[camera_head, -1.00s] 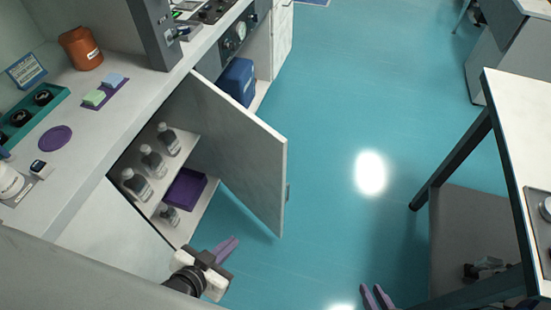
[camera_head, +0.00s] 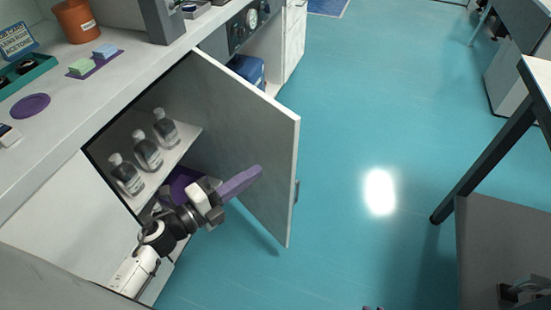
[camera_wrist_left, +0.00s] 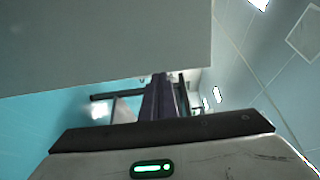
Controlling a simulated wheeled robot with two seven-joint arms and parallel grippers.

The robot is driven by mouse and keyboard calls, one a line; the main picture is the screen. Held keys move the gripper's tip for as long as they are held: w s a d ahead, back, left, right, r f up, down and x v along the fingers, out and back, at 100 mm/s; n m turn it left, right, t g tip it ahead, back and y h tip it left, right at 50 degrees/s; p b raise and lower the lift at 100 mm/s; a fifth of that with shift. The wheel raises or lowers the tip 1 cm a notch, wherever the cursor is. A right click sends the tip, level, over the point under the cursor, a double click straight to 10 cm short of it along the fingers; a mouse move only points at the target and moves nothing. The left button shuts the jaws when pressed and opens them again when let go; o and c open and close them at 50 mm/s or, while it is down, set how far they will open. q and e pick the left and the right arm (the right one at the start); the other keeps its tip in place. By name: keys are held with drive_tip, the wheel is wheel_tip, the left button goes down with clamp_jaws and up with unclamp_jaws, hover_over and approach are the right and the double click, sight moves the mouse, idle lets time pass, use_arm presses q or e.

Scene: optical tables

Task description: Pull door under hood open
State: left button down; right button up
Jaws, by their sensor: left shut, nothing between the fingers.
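The door under the hood (camera_head: 262,120) is a grey-white panel standing wide open, with its inner face towards me and a small handle on its outer edge side. The cabinet behind it shows a shelf with bottles (camera_head: 147,150). My left gripper (camera_head: 255,172) has its purple fingers shut and empty, in front of the door's inner face; I cannot tell whether they touch it. In the left wrist view the fingers (camera_wrist_left: 163,98) are together beneath a large grey panel, probably the door.
A purple bin (camera_head: 181,183) sits inside the cabinet, partly hidden by my left arm. The counter (camera_head: 70,115) runs above it. A blue container (camera_head: 247,69) stands beyond the door. The teal floor (camera_head: 370,120) is clear; a table (camera_head: 500,150) stands at right.

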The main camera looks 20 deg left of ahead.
sight(286, 151)
use_arm(q)
drive_tip(key=x, duration=0.8)
drive_tip(key=shift+w, duration=0.1)
use_arm(e)
drive_tip(key=shift+d+f, duration=0.1)
drive_tip(key=shift+f, duration=0.1)
